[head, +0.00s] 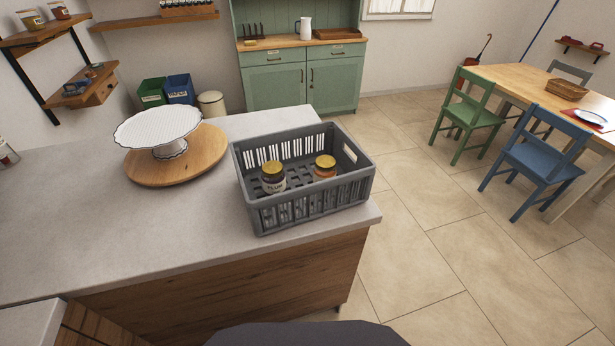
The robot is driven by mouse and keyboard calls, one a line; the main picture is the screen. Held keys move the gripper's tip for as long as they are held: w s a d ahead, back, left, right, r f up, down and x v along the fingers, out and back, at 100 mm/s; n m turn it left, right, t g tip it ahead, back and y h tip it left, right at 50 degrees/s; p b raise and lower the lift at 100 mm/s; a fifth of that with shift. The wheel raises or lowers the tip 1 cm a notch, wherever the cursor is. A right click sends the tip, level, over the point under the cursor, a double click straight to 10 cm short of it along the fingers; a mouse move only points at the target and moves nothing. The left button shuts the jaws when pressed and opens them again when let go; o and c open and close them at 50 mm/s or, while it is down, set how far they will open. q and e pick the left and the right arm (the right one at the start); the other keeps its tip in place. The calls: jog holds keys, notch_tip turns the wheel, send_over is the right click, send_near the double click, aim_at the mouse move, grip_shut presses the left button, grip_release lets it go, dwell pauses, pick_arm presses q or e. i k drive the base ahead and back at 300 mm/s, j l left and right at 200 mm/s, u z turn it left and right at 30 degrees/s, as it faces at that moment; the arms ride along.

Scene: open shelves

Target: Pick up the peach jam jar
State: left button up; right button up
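A grey plastic crate (312,212) stands on the counter near its right end. Two jars with gold lids stand upright inside it. The left jar (274,184) is dark with a pale label that seems to read "PLUM". The right jar (325,174) has orange contents, like peach jam, but its label is mostly hidden by the crate wall. More jars stand on the upper left shelf, one yellowish (31,19) and one darker (59,10); their labels are too small to read. Neither of my grippers is in view.
A white cake stand (158,130) stands on a round wooden board (195,165) left of the crate. The pale counter (70,220) is clear in front. A jar (6,153) is cut off at the left edge. Chairs and a table stand at right; the floor between is open.

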aim_at(318, 175)
jog(key=l+u, duration=0.1)
jog(key=l, duration=0.35)
jog(key=k+l+u, duration=0.15)
jog(key=l, duration=0.3)
jog(key=l+u, duration=0.1)
jog(key=l, duration=0.35)
jog(key=k+l+u, duration=0.1)
jog(key=l, duration=0.35)
jog(key=k+l+u, duration=0.1)
jog(key=l, duration=0.35)
